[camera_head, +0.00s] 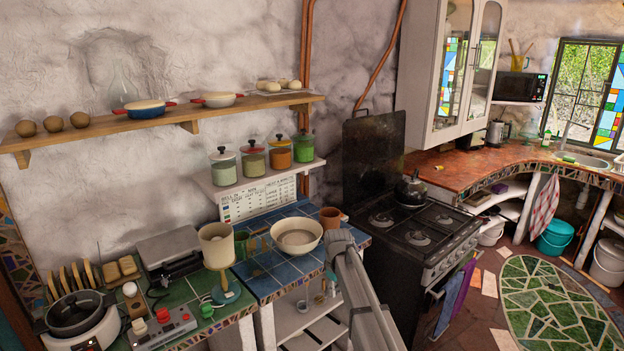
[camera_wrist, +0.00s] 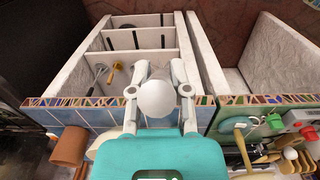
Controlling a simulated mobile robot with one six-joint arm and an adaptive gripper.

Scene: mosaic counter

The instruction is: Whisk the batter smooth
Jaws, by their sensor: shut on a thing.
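My gripper (camera_wrist: 158,80) shows in the wrist view with its two fingers shut on a smooth white rounded thing (camera_wrist: 158,99). I cannot tell what this thing is, and its lower part is hidden. In the head view a cream bowl (camera_head: 297,232) sits on the blue-tiled counter (camera_head: 262,285); whether it holds batter is unclear. My gripper's fingers are not clear in the head view, where my arm rises just right of the bowl. A grey long-handled tool, perhaps a whisk (camera_wrist: 99,72), and a yellow-ended tool (camera_wrist: 115,70) are in the shelf space under the counter.
A terracotta pot (camera_head: 330,217) stands right of the bowl. A cream-topped lamp-like appliance (camera_head: 216,244) and green cup (camera_head: 241,244) stand left. The black stove (camera_head: 415,235) is to the right. A jar shelf (camera_head: 262,178) overhangs the counter's back.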

